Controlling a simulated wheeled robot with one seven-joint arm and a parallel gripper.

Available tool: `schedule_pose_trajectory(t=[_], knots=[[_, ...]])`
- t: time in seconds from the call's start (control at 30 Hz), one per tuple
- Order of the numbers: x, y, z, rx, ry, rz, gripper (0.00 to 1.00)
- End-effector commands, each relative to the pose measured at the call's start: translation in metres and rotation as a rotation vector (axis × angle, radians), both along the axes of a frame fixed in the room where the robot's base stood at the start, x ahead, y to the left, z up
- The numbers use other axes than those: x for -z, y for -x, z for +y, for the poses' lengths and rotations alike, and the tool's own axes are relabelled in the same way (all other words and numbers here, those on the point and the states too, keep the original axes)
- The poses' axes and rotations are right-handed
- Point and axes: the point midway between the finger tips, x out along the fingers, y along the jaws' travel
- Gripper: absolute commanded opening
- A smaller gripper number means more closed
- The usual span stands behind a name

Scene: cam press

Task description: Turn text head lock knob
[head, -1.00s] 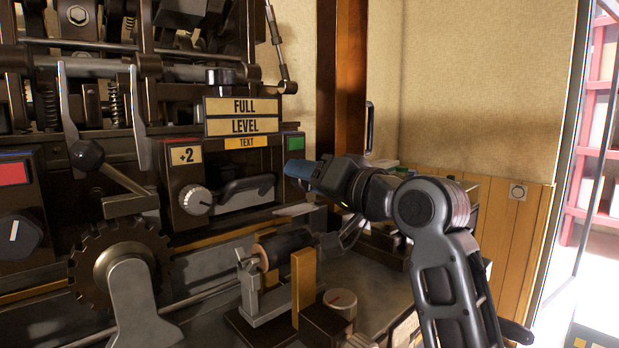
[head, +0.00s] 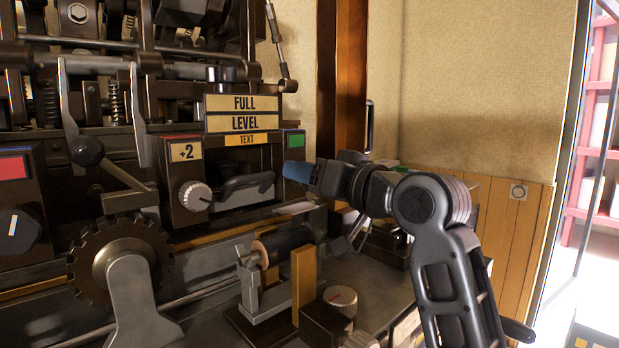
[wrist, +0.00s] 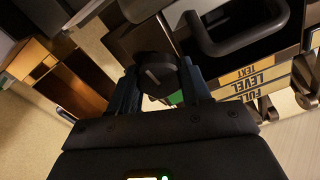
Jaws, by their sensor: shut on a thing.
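The text head lock knob (wrist: 157,74) is a dark round knob with a pale pointer line, seen in the wrist view between my blue fingers. My gripper (wrist: 160,84) is shut on it, one finger on each side. In the head view my gripper (head: 297,172) reaches in from the right, its blue fingertips against the machine's right end just below a green label (head: 294,140). There the knob is hidden by the fingers. The yellow TEXT label (head: 246,140) is left of the green one.
A black bar handle (head: 245,187) and a silver dial (head: 195,196) under a "+2" plate (head: 186,152) are left of my fingers. Wall space at right is clear.

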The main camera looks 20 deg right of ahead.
Motion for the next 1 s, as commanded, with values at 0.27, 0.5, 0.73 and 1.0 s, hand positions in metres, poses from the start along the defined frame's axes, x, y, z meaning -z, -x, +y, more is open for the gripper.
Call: schedule_pose_trajectory(t=[0.27,0.5,0.73,1.0], knots=[[0.0016,0.0002,-0.0002,0.001,0.25,-0.082,0.17],[0.0021,0.0005,0.0001,0.002,0.468,-0.152,0.17],[0.0026,0.0006,0.0006,0.002,0.676,-0.219,0.17],[0.0028,0.0008,0.0016,0.002,0.92,-0.3,0.17]])
